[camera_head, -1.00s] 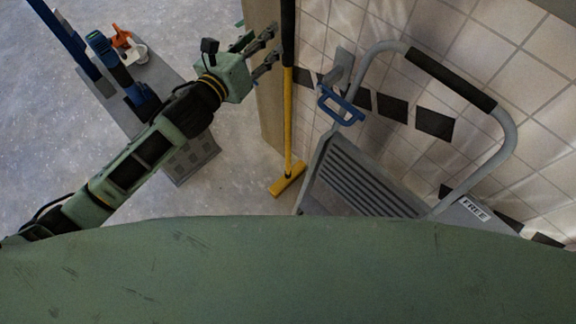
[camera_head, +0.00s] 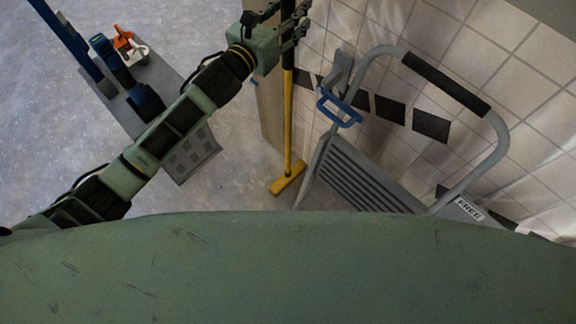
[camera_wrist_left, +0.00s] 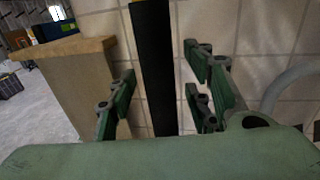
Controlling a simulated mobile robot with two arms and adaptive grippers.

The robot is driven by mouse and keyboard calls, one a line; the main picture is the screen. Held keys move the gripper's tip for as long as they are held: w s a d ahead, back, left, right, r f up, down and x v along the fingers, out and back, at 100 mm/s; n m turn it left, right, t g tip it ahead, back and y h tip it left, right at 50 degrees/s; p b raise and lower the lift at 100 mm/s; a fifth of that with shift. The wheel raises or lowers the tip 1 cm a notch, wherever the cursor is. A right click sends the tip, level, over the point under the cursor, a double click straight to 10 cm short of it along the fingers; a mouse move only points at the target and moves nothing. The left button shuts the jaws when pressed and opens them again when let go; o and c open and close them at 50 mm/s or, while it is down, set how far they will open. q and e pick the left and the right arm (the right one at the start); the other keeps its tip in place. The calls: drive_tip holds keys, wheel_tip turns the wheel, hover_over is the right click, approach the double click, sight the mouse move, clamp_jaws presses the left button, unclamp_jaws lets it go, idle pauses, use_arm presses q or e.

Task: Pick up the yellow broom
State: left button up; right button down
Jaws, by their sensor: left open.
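The yellow broom (camera_head: 288,130) stands nearly upright against the tiled wall, with a black upper handle and a yellow head on the floor. My left gripper (camera_head: 289,30) is at the black upper part of the handle. In the left wrist view the black handle (camera_wrist_left: 156,70) passes between the open fingers of my left gripper (camera_wrist_left: 160,98), with a visible gap on both sides. My right gripper is not in view.
A grey platform trolley (camera_head: 365,180) with a curved bar and blue handle stands right of the broom. A wooden panel end (camera_head: 269,115) is just left of it. A grey cart (camera_head: 185,150) with tools stands further left on open floor.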

use_arm(q)
drive_tip(key=c, duration=1.1)
drive_tip(key=shift+r, duration=0.1)
clamp_jaws()
